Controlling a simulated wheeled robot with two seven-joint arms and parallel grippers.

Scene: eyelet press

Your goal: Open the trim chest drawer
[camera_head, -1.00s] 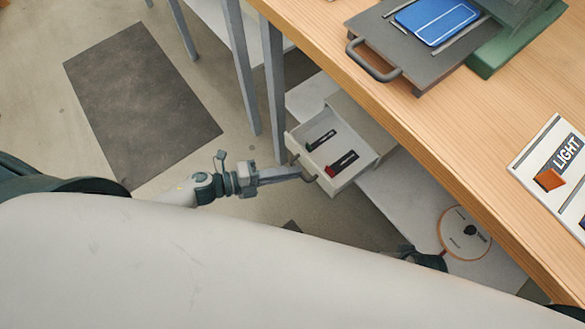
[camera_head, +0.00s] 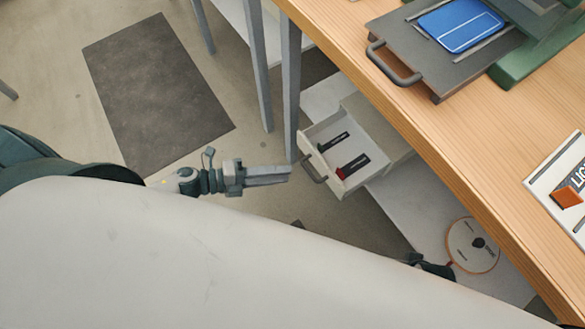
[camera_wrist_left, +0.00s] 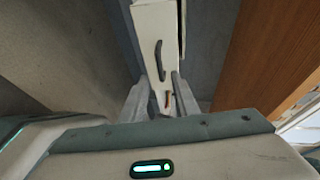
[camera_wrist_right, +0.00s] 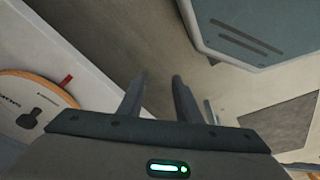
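The white trim chest (camera_head: 378,122) stands on the shelf under the wooden table. Its drawer (camera_head: 343,184) is pulled out toward me, and two dark labelled pieces, one with a green end and one with a red end, lie inside. The grey drawer handle (camera_head: 313,170) is on its front; it also shows in the left wrist view (camera_wrist_left: 159,62). My left gripper (camera_head: 289,173) is just left of the handle and apart from it. Its fingers are spread and empty in the left wrist view (camera_wrist_left: 157,100). My right gripper (camera_wrist_right: 158,82) is open and empty, low near the shelf.
A round disc (camera_head: 472,245) lies on the lower shelf (camera_head: 415,215). A green press (camera_head: 525,50) with a grey handled plate (camera_head: 440,62) and blue panel stands on the tabletop (camera_head: 480,130). Table legs (camera_head: 291,80) rise behind the left gripper. A dark mat (camera_head: 158,90) lies on open floor.

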